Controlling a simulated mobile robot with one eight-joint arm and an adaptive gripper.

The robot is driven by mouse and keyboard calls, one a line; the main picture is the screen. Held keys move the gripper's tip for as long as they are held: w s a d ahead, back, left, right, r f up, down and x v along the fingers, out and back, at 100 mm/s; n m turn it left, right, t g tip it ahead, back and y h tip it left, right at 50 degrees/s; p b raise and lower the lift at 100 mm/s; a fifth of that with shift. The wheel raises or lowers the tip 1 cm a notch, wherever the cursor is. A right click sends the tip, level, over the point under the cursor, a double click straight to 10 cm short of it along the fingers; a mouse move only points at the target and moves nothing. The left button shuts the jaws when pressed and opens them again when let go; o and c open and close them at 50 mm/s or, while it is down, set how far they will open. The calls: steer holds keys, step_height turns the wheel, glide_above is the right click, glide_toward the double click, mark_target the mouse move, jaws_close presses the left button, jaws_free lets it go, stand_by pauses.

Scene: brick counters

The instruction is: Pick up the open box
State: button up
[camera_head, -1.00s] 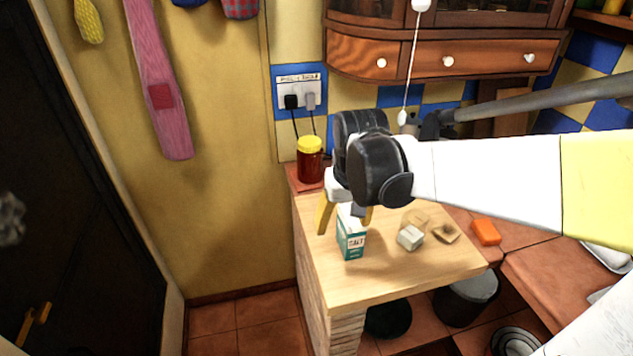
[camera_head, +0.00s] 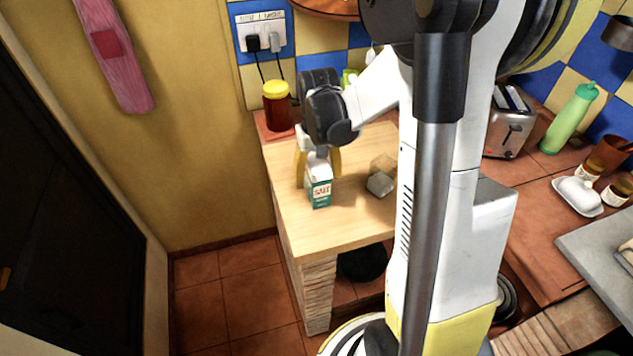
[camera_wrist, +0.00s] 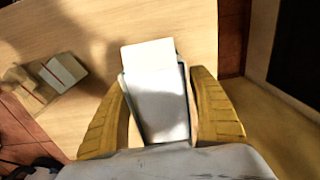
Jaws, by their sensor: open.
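A white and green salt carton (camera_head: 320,190) stands upright on the light wooden counter top (camera_head: 340,232). In the wrist view the carton (camera_wrist: 160,105) is seen from above, with a pale flap raised at its far end, so its top looks open. My gripper (camera_head: 317,174) is open, with its yellow fingers either side of the carton's upper part. In the wrist view the gripper (camera_wrist: 160,88) has one finger left and one right of the carton; I cannot tell whether either touches it.
A small pale box (camera_head: 380,184) lies to the right on the counter, beside a brownish piece (camera_head: 384,163). A yellow-lidded jar (camera_head: 277,106) stands at the back left by the wall. My arm hides the counter's right part. The counter's front is clear.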

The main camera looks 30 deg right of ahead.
step_height(320, 180, down, 4)
steer(key=shift+a+r+b, duration=0.1)
steer(key=shift+r+b, duration=0.05)
steer(key=shift+b, duration=0.55)
steer(key=shift+r, duration=0.1)
steer(key=c, duration=1.5)
steer(key=shift+r, duration=0.1)
step_height(320, 180, up, 4)
steer(key=p, duration=0.2)
steer(key=shift+r+p, duration=0.25)
steer(key=shift+p, duration=0.1)
steer(key=s+d+r+p, duration=0.1)
steer(key=s+r, duration=0.1)
steer(key=s, duration=0.1)
steer(key=s+d+r+p, duration=0.1)
steer(key=s+d+r, duration=0.1)
steer(key=s, duration=0.2)
steer(key=s+d+r+p, duration=0.1)
steer(key=s+d+r, duration=0.1)
steer(key=s, duration=0.1)
steer(key=shift+s+r+p, duration=0.15)
steer(key=shift+s+p, duration=0.15)
steer(key=shift+p, duration=0.05)
